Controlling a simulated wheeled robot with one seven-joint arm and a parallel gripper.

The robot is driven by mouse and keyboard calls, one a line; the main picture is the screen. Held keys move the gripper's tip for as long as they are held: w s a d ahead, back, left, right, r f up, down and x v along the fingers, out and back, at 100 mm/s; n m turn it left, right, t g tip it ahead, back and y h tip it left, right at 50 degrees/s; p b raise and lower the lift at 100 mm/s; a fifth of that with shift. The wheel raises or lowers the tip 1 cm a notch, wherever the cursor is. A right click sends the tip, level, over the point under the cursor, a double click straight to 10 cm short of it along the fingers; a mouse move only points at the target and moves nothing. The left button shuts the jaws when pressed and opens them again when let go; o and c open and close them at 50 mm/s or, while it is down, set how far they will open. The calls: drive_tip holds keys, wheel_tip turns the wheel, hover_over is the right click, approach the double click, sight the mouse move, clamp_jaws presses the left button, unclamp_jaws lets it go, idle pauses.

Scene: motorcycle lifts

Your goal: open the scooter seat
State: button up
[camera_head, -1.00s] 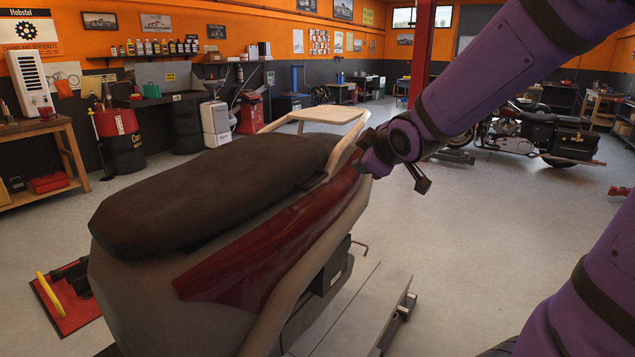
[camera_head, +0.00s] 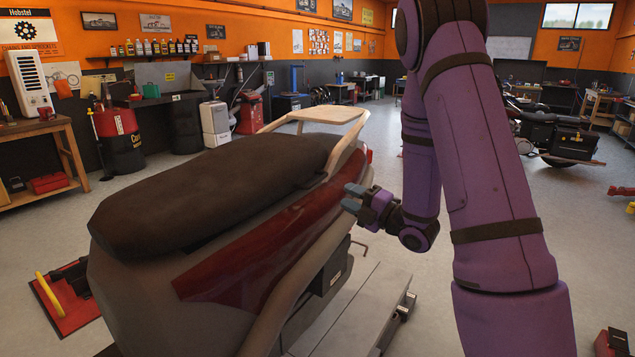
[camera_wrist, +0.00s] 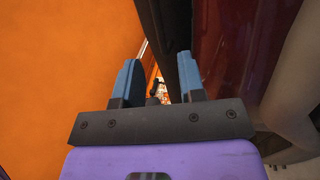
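The scooter seat (camera_head: 210,190) is a long dark brown cushion lying down on the scooter body. The body has a dark red side panel (camera_head: 255,252) and a cream trim and rear rack (camera_head: 318,115). My gripper (camera_head: 352,197) is beside the scooter's right rear side, its fingers pointing left toward the trim. In the wrist view my gripper (camera_wrist: 160,78) has its two blue fingertips apart with nothing held between them. There the red panel (camera_wrist: 232,45) is right of the fingers, and a dark strip, perhaps the seat's edge, runs behind the right finger. Contact cannot be told.
The scooter stands over a grey lift platform (camera_head: 350,310). A red and yellow item (camera_head: 68,300) lies on the floor at left. A workbench (camera_head: 45,150) and drums line the left wall. A motorcycle (camera_head: 550,135) is at the far right. Floor behind the scooter is open.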

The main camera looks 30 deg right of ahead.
sight(317, 181)
drive_tip(key=shift+n, duration=0.3)
drive_tip(key=x, duration=1)
drive_tip(key=shift+a+r, duration=0.1)
drive_tip(key=shift+a, duration=0.1)
drive_tip(key=shift+c, duration=0.5)
clamp_jaws()
